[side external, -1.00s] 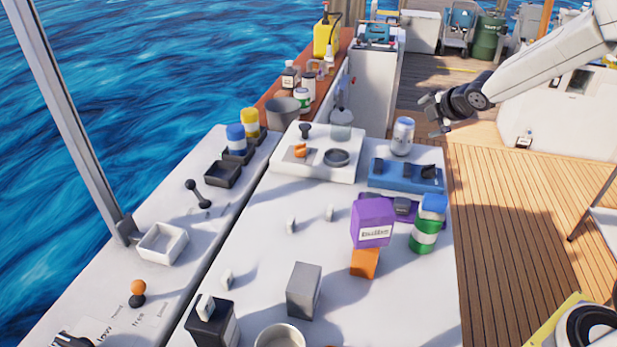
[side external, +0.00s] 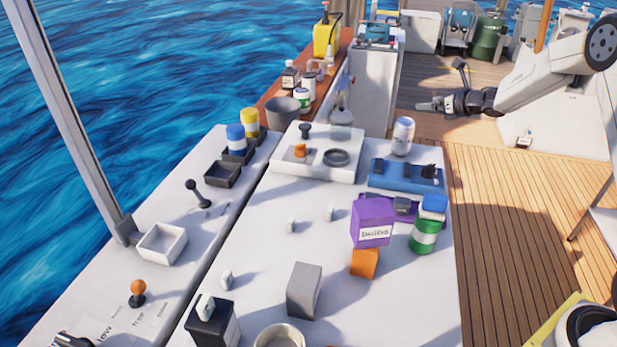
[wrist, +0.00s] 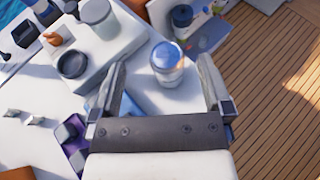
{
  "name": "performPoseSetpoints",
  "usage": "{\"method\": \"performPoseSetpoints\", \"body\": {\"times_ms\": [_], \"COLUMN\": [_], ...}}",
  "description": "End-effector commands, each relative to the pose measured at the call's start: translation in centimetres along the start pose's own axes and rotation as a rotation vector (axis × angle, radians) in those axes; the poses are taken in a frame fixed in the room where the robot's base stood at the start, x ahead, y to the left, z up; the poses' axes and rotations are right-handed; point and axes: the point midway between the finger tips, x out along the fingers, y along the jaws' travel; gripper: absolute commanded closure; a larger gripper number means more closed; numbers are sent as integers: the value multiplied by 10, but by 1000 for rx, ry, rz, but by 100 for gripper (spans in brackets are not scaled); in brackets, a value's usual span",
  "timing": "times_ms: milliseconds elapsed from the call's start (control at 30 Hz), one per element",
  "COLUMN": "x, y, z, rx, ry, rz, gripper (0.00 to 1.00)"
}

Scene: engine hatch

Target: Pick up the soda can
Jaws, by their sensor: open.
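The soda can (side external: 403,136) is silver-white with a bluish top. It stands upright at the far right edge of the white worktop, behind the blue switch block. In the wrist view the can (wrist: 167,66) stands ahead of my open fingers, roughly in line with the gap between them. My gripper (side external: 420,106) is up and to the right of the can in the side view, apart from it. In the wrist view my gripper (wrist: 160,88) has its two fingers spread wide with nothing between them.
The blue switch block (side external: 405,177) sits just in front of the can. A white panel (side external: 318,152) with an orange knob and dark ring is to its left. A purple box (side external: 372,222) and a green-and-white striped canister (side external: 427,226) stand nearer. Wooden deck lies right.

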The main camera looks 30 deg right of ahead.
Motion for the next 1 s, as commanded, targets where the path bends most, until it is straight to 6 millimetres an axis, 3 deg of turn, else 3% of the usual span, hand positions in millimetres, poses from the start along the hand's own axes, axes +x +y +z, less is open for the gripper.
{"method": "performPoseSetpoints", "body": {"times_ms": [433, 600, 1000], "x": [31, 35, 49], "y": [-1, -2, -1], "z": [-75, -85, -85], "rx": [-13, -14, -13], "ry": [0, -1, 0], "rz": [5, 3, 5], "gripper": [0, 0, 0]}}
